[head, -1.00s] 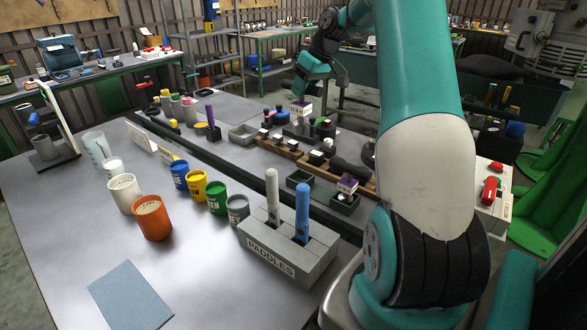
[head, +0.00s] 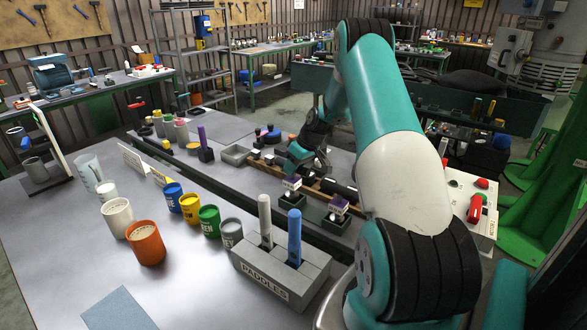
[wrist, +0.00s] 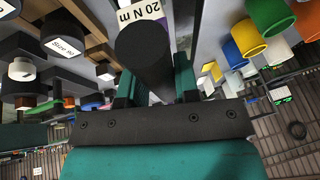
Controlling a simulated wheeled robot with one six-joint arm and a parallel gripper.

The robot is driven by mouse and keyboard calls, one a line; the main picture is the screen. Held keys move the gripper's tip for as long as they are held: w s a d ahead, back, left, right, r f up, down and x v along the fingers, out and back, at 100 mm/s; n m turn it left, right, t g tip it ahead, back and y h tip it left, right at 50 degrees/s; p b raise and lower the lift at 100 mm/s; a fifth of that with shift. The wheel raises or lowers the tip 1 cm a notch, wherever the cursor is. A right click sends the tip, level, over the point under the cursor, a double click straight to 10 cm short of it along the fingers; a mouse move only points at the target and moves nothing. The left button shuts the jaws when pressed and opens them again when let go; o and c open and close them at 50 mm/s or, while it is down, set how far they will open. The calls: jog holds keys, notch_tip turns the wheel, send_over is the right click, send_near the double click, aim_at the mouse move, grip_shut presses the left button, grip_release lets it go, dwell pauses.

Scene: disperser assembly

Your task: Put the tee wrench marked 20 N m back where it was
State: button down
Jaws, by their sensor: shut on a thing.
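The tee wrench marked 20 N m shows in the wrist view as a dark round bar (wrist: 146,55) between the jaws, with its white and purple label (wrist: 150,12) beyond. My gripper (wrist: 155,90) is shut on it. In the head view my gripper (head: 303,163) points down, and the wrench's label (head: 291,183) shows just below it. A small dark green square holder (head: 293,203) lies directly under the label. I cannot tell whether the wrench's lower end touches or sits in this holder. A similar labelled wrench (head: 338,204) stands in another square holder (head: 336,225) to the right.
The grey paddle block (head: 280,275) with a white and a blue paddle stands in front of the holders. Several coloured cups (head: 209,220) line the near table to the left. A wooden rail (head: 325,187) with dark parts runs behind. A control box (head: 468,208) with a red switch is at right.

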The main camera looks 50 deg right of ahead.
jog(key=shift+f, duration=0.55)
jog(key=shift+f, duration=0.15)
jog(key=c, duration=0.8)
grip_release()
jog(key=shift+c, duration=0.2)
